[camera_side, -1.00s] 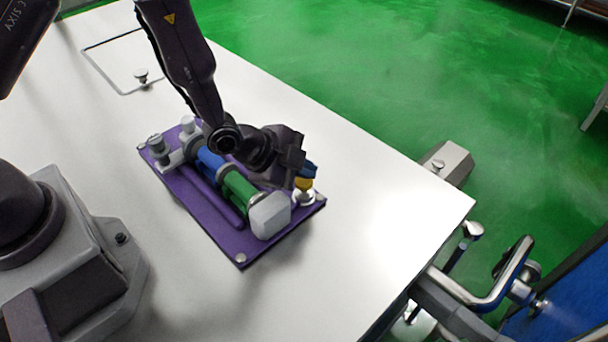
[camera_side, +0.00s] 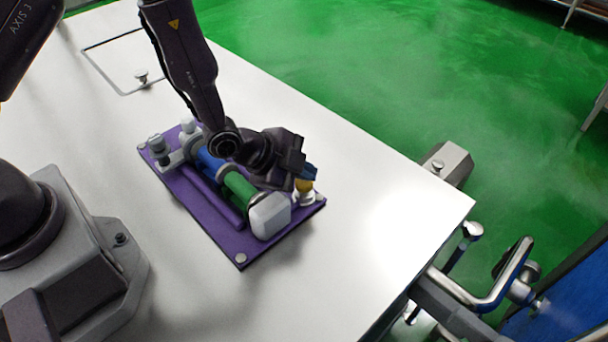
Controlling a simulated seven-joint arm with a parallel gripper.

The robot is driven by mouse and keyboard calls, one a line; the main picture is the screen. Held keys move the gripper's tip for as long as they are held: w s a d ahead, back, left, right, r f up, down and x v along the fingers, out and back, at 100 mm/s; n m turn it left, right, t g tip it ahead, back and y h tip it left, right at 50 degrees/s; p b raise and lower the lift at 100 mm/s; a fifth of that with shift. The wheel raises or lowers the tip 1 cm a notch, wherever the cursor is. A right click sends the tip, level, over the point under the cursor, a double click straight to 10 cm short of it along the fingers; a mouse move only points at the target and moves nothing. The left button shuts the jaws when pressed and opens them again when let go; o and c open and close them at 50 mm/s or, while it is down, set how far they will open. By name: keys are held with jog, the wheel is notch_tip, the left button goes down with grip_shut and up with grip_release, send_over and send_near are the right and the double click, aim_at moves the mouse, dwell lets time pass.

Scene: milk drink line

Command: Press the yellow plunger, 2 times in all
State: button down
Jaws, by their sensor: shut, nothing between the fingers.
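The yellow plunger (camera_side: 304,186) stands on a pale round base near the right corner of the purple plate (camera_side: 228,243). Only a part of its yellow top shows. My gripper (camera_side: 308,174) is shut, with its blue fingertips right at the top of the plunger. They look to be on it or just above it; I cannot tell whether they touch. The wrist and gripper body hide part of the plate behind.
Beside the plunger lie a green cylinder (camera_side: 239,187), a blue cylinder (camera_side: 208,159) and a pale end block (camera_side: 270,215). Grey knobs (camera_side: 156,144) stand at the plate's far left. The white table (camera_side: 370,210) is clear to the right.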

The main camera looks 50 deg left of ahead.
aim_at(302, 184)
jog(key=shift+w+a+f, duration=0.1)
jog(key=shift+f, duration=0.65)
dwell(0.3)
jog(key=shift+r, duration=0.1)
jog(key=shift+s+r, duration=0.25)
jog(key=shift+r, duration=3.15)
